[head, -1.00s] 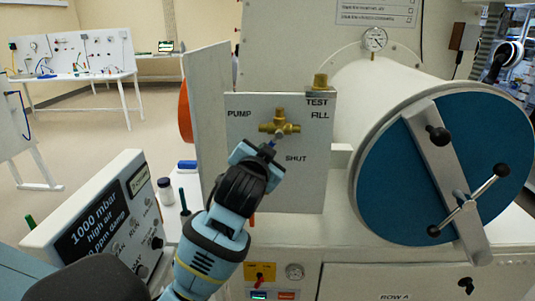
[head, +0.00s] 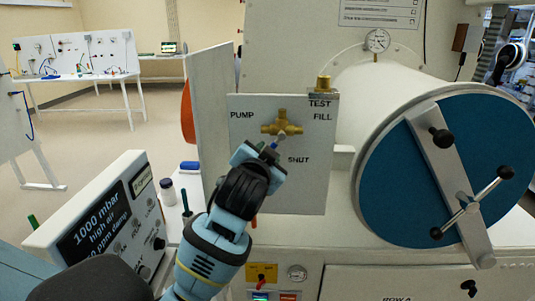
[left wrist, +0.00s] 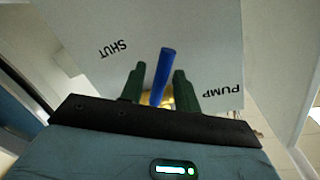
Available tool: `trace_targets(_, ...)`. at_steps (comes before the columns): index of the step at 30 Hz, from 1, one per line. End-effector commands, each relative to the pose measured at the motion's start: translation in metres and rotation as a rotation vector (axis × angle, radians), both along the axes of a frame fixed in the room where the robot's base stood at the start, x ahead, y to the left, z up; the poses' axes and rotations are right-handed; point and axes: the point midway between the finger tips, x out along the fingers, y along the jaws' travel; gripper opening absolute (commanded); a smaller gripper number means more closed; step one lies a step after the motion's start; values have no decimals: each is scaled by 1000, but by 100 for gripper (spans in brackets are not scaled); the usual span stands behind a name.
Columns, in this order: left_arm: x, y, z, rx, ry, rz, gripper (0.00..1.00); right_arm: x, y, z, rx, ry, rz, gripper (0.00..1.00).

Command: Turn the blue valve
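The blue valve handle (left wrist: 164,75) sits between the two dark green fingers of my left gripper (left wrist: 158,72) in the left wrist view. Narrow gaps show on both sides of it, so the fingers look open around it. In the head view the brass valve body (head: 282,127) is on a white panel (head: 300,190) marked PUMP, TEST, FILL and SHUT. My left gripper (head: 266,152) is just below the valve, left of the SHUT label. Only a bit of the blue handle (head: 275,146) shows there, pointing down and slightly left. My right gripper is not in view.
A white side plate (head: 210,110) stands left of the panel. The large blue round door (head: 400,190) with its bar and knobs is close on the right. A display box (head: 110,215) is at lower left, with a small bottle (head: 167,191) beside it.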

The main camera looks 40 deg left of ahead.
Motion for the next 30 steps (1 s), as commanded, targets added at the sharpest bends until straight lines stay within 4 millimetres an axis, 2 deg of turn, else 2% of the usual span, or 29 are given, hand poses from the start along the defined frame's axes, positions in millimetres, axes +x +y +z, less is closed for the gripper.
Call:
trace_targets(13,-57,-24,7,-1,-1,-1,32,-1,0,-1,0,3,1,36)
trace_targets(18,-66,-27,8,0,0,-1,32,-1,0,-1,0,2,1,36)
trace_targets(25,-67,-27,8,0,1,1,32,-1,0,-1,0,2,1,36)
trace_targets(26,-67,-27,8,0,1,1,30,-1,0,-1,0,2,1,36)
trace_targets(30,-61,-36,6,-21,-20,-33,12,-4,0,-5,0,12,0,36)
